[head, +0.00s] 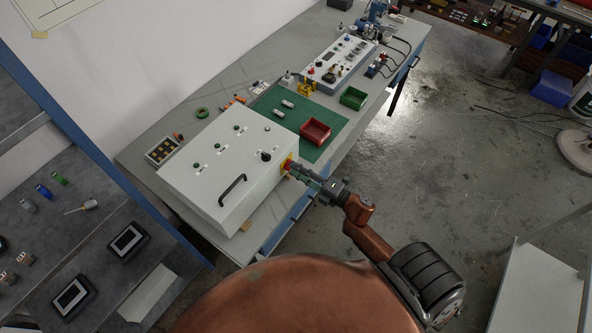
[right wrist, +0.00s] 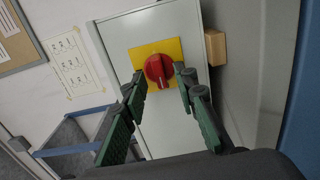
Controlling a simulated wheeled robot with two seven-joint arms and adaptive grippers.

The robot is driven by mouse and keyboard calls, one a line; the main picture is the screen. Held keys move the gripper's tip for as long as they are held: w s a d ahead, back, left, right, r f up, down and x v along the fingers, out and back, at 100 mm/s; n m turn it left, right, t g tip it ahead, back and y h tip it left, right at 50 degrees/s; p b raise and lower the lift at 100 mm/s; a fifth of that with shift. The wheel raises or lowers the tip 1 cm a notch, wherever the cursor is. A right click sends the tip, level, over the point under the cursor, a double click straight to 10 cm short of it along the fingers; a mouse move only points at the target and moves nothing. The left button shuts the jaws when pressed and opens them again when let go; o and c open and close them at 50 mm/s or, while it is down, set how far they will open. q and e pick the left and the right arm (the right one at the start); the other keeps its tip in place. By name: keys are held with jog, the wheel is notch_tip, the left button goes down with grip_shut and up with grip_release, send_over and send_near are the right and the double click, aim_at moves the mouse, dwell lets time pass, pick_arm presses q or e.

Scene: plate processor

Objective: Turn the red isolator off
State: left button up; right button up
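The red isolator (right wrist: 157,68) is a round red knob on a square yellow plate (right wrist: 172,48), set on the side wall of the light grey control box (head: 212,172). In the right wrist view its raised grip runs roughly up and down the picture. In the head view the isolator (head: 287,164) is partly hidden by my gripper. My right gripper (right wrist: 159,82) is open, with one green-padded finger at each side of the knob. A small gap seems to show between the fingers and the knob; contact is hard to tell. My left gripper is not in view.
The box lid carries a black handle (head: 232,190), a black knob (head: 266,156) and small buttons. A red bin (head: 315,132) and a green bin (head: 353,98) stand behind it on the bench. A wooden block (right wrist: 215,47) is near the box.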

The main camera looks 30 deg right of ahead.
jog(key=v, duration=1.1)
jog(key=shift+s, duration=0.2)
jog(key=s+d+f+m+g+h, duration=0.2)
jog(key=f+m, duration=0.2)
jog(key=f, duration=0.7)
jog(key=s+d+f+m+g+h, duration=0.2)
jog(key=s+d+f+m+h, duration=0.15)
jog(key=f, duration=0.75)
jog(key=s+d+f+m+g+h, duration=0.15)
jog(key=f+m, duration=0.35)
jog(key=f, duration=0.6)
jog(key=s+a+f+m+g, duration=0.2)
jog(key=s+f+m+g, duration=0.2)
jog(key=s+f, duration=0.85)
jog(key=s+a+f+m+g, duration=0.2)
jog(key=s+f, duration=0.4)
jog(key=s, duration=0.3)
jog(key=s+a+f+m+g, duration=0.2)
jog(key=s+a+f+g, duration=0.2)
jog(key=s, duration=0.5)
jog(key=shift+a+f+m, duration=0.35)
jog(key=shift+a+f, duration=0.55)
jog(key=shift+f, duration=0.05)
jog(key=shift+s, duration=0.1)
